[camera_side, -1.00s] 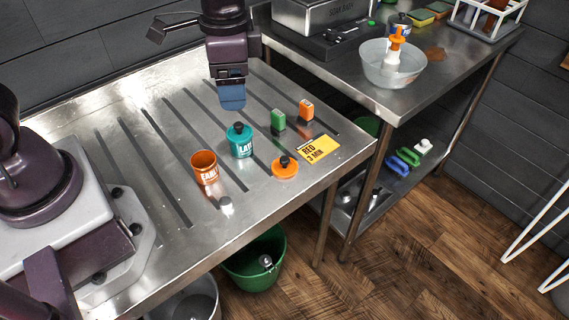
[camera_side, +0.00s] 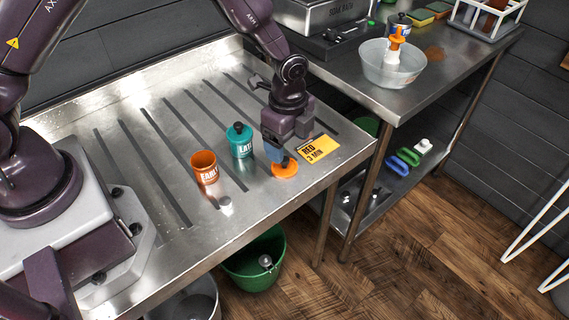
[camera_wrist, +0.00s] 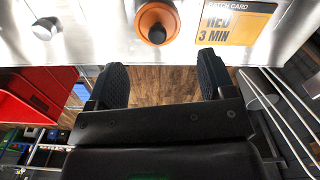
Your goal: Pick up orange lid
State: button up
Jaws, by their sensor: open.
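The orange lid (camera_side: 285,169) with a black knob lies on the steel table near its front right edge. In the wrist view the orange lid (camera_wrist: 157,22) is at the top middle, beyond the fingertips. My gripper (camera_side: 276,154) is low over the table at the lid, its blue fingers beside the black knob. In the wrist view my gripper (camera_wrist: 163,82) is open, with nothing between its two fingers. Whether a finger touches the lid cannot be told.
An orange cup (camera_side: 204,168) stands to the left, and a teal canister (camera_side: 240,140) with a black-knobbed lid stands nearer. A yellow card (camera_side: 318,148) lies right of the lid. A small metal piece (camera_side: 225,202) lies near the front edge. A green bucket (camera_side: 256,262) is below.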

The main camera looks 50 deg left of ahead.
aim_at(286, 160)
notch_tip(286, 160, down, 7)
jog(key=shift+s+a+r, duration=0.1)
jog(key=shift+a+r, duration=0.05)
jog(key=shift+r, duration=0.05)
jog(key=shift+c, duration=0.2)
jog(key=c, duration=0.6)
